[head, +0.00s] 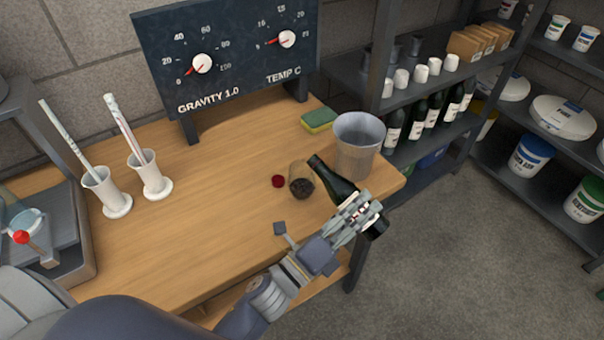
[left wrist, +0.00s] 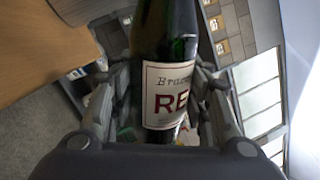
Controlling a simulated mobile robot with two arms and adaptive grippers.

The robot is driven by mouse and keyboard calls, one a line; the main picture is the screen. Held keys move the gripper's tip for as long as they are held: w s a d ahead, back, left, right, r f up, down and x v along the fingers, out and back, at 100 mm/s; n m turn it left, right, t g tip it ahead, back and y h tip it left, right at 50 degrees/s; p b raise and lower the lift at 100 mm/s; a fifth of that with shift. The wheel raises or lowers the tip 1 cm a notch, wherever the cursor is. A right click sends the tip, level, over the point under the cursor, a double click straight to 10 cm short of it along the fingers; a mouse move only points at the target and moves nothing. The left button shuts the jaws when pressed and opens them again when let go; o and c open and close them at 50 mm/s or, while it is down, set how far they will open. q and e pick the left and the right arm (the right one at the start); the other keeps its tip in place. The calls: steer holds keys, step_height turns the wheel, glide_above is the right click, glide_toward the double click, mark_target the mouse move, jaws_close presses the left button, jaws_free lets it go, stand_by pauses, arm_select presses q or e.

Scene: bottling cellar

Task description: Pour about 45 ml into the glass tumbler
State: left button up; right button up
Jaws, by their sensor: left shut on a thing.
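My left gripper (head: 358,213) is shut on a dark green wine bottle (head: 338,182) and holds it around the body. The bottle is tilted, with its neck pointing to the upper left and its mouth close to the glass tumbler's rim. In the left wrist view the bottle (left wrist: 165,45) stands between the fingers (left wrist: 160,105), with a white label reading "RE" in red. The glass tumbler (head: 301,176) is on the wooden table and looks dark in its lower part. I cannot make out a stream. My right gripper is not in view.
A metal bucket (head: 358,146) stands right behind the bottle, near the table's right edge. A red cap (head: 278,181) lies left of the tumbler. A sponge (head: 319,121), two white cylinder stands (head: 149,174) and a gauge board (head: 235,50) are farther back. The middle of the table (head: 215,230) is clear.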

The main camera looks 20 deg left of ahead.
mark_target(328, 184)
arm_select(q)
steer(key=shift+w+a+r+m+g+h, duration=0.1)
steer(key=shift+a+m+g+h, duration=0.25)
steer(key=shift+m, duration=0.65)
stand_by(1.1)
